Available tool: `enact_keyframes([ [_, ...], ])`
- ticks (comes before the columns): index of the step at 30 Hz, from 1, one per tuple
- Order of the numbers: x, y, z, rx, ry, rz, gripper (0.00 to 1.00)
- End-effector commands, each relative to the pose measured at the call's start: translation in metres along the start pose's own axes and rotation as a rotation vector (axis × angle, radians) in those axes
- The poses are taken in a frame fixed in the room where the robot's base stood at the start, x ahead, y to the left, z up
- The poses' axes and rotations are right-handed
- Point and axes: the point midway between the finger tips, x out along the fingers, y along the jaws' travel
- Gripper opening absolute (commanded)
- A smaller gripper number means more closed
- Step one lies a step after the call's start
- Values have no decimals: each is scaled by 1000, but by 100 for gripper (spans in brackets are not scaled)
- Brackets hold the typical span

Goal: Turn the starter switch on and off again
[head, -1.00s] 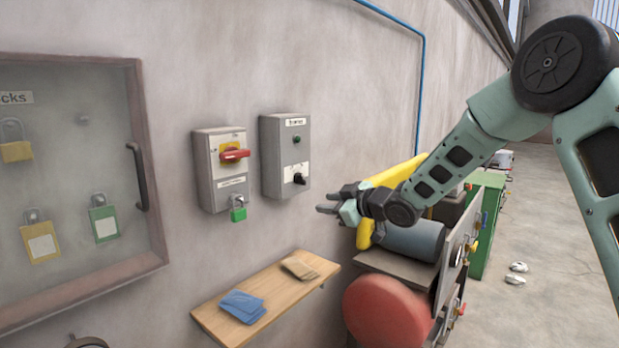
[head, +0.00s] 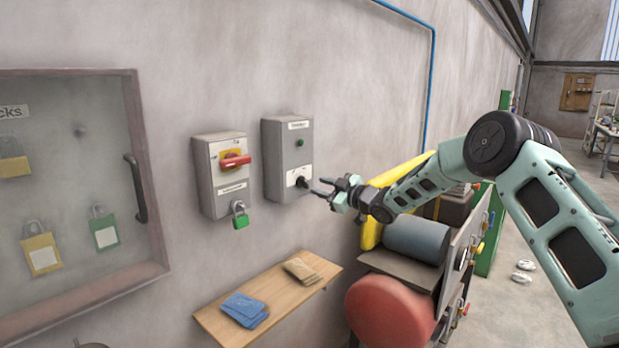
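The starter box (head: 287,160) is a grey box on the wall with a label at its top and a green button or lamp. Its black rotary switch (head: 303,182) sits on a white plate low on the front. My gripper (head: 322,189) is just right of the switch, its fingers pointing left toward it. The fingers look apart, with nothing seen between them. In this view I cannot tell whether a fingertip touches the switch.
Left of the starter is a grey isolator box (head: 221,177) with a red handle and a green padlock (head: 240,216). A wooden shelf (head: 285,305) with blue and tan packets is below. A yellow guard and grey roller (head: 415,242) stand under my arm. A glass-fronted lock cabinet (head: 150,270) is at left.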

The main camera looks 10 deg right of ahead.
Motion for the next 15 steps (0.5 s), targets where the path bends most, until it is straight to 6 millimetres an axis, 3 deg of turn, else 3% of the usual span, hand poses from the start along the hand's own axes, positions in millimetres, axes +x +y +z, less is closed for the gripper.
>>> enact_keyframes([
  [6,36,1,-2,0,1,-1,34],
  [15,54,0,0,0,1,-1,34],
])
